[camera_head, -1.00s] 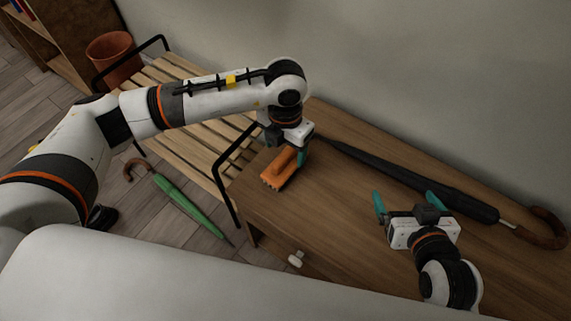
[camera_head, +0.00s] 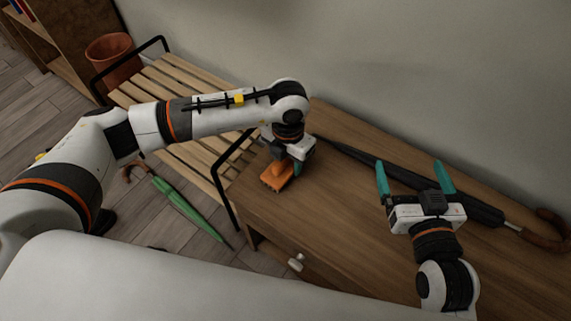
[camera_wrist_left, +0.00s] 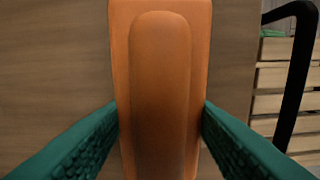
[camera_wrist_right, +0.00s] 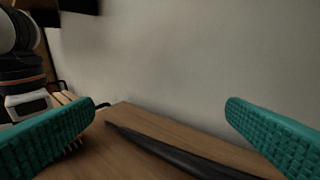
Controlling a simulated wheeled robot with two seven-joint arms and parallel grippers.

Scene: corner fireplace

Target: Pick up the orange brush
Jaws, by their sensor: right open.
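The orange brush (camera_head: 277,179) lies on the left end of the wooden cabinet top, bristles down. My left gripper (camera_head: 292,169) is low over it. In the left wrist view the brush (camera_wrist_left: 161,70) fills the middle, and the teal fingers of my left gripper (camera_wrist_left: 161,125) press against its two long sides. Part of the brush is hidden by my gripper in the head view. My right gripper (camera_head: 415,180) is open and empty above the right part of the cabinet top, and its fingers (camera_wrist_right: 160,120) are wide apart in the right wrist view.
A black umbrella (camera_head: 400,178) with a brown hook handle lies along the back of the cabinet top (camera_head: 330,215), by the wall. A slatted bench (camera_head: 195,160) with black rails stands at left. A green umbrella (camera_head: 185,205) lies on the floor.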

